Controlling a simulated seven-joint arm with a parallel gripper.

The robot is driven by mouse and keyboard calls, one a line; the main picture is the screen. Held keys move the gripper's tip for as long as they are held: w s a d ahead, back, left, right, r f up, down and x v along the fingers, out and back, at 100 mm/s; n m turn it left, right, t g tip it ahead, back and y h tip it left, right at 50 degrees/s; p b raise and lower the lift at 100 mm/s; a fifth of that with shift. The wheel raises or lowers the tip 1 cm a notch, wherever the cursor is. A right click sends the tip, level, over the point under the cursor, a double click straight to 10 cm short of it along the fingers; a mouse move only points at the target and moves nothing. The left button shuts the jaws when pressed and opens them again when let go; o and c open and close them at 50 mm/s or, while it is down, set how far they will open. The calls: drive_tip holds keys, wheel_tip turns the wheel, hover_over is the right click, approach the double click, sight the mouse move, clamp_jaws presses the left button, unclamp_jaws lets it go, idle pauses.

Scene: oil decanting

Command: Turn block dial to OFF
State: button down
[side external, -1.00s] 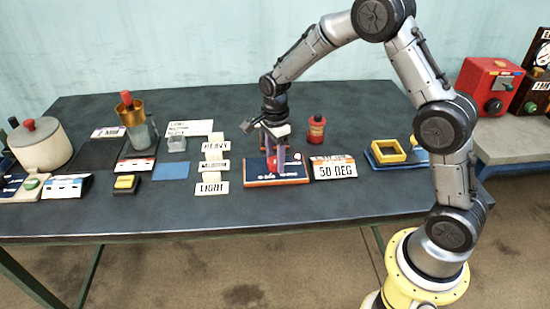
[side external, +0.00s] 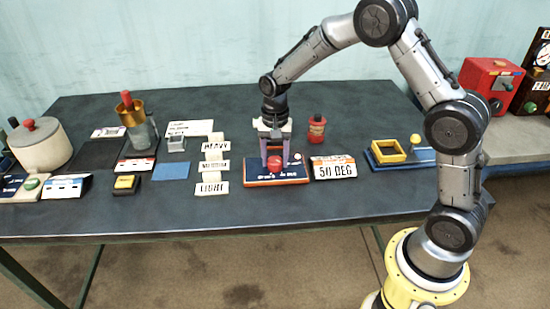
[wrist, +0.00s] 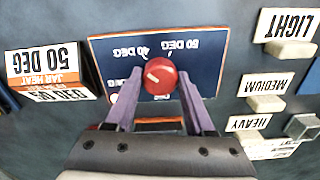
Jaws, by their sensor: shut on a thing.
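The block dial is a red round knob (wrist: 160,75) with a white pointer mark, on a dark blue block (wrist: 205,62) with an orange edge. In the wrist view its printed DEG labels appear upside down; no OFF label is readable. The knob also shows in the side external view (side external: 275,163), on the block (side external: 262,181) near the table's middle. My gripper (wrist: 157,78) points down with its purple fingers on either side of the knob, shut on it. The mark on the knob points toward the upper left in the wrist view.
A "50 DEG" sign (side external: 333,168) stands just right of the block. HEAVY, MEDIUM and LIGHT signs (side external: 213,166) stand to its left. A red jar (side external: 317,130) stands behind it. A blue tray with a yellow frame (side external: 388,152) lies farther right. Bare table lies in front.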

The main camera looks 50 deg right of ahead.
sight(275, 160)
drive_tip(key=n, duration=0.7)
drive_tip(key=shift+r, duration=0.1)
drive_tip(key=n, duration=0.6)
drive_tip(key=shift+n, duration=0.4)
drive_tip(key=n, duration=1.2)
drive_tip(key=shift+w+n, duration=0.1)
drive_tip(key=shift+n, duration=0.2)
drive_tip(key=shift+c, duration=1.3)
unclamp_jaws()
wheel_tip(275, 160, up, 14)
